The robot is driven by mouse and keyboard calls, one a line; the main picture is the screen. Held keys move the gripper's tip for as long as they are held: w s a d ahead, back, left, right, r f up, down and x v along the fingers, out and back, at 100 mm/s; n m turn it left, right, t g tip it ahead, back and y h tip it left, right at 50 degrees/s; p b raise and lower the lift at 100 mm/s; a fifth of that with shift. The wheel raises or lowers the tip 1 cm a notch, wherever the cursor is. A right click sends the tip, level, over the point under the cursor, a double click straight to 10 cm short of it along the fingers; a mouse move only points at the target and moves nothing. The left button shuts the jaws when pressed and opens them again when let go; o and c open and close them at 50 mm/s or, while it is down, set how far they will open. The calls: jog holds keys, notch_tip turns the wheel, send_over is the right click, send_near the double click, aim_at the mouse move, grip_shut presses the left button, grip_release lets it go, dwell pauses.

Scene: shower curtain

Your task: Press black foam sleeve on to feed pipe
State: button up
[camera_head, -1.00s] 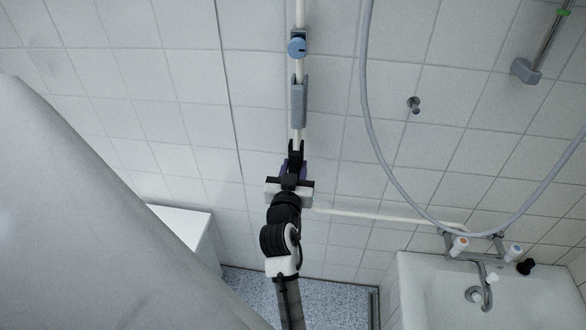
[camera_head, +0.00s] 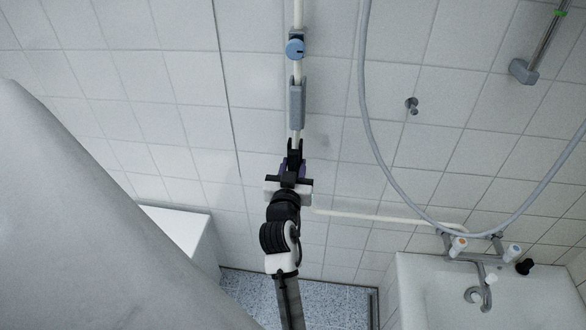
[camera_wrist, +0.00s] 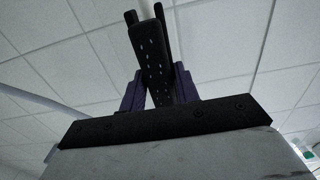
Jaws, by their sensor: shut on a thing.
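The white feed pipe (camera_head: 298,70) runs down the tiled wall in the head view. A cream pipe run (camera_head: 380,217) goes right from near my gripper to the taps; the join is hidden. My gripper (camera_head: 295,150), with purple parts at its jaws, is in front of the wall at the lower end of the vertical pipe. It is shut on a black piece, which I take as the black foam sleeve (camera_wrist: 152,55). The wrist view shows it as a long, dotted black strip between the purple parts. I cannot tell whether it touches the pipe.
A blue valve knob (camera_head: 295,48) and a grey fitting (camera_head: 297,105) sit on the pipe above my gripper. A grey hose (camera_head: 365,110) loops to the right. A washbasin (camera_head: 430,290) stands at lower right, and a pale curtain (camera_head: 90,220) fills the left.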

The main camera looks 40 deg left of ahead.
jog(key=shift+w+a, duration=0.2)
jog(key=shift+w, duration=0.2)
grip_shut()
jog(key=shift+w+a, duration=0.3)
jog(key=shift+w, duration=0.15)
jog(key=o, duration=1)
grip_release()
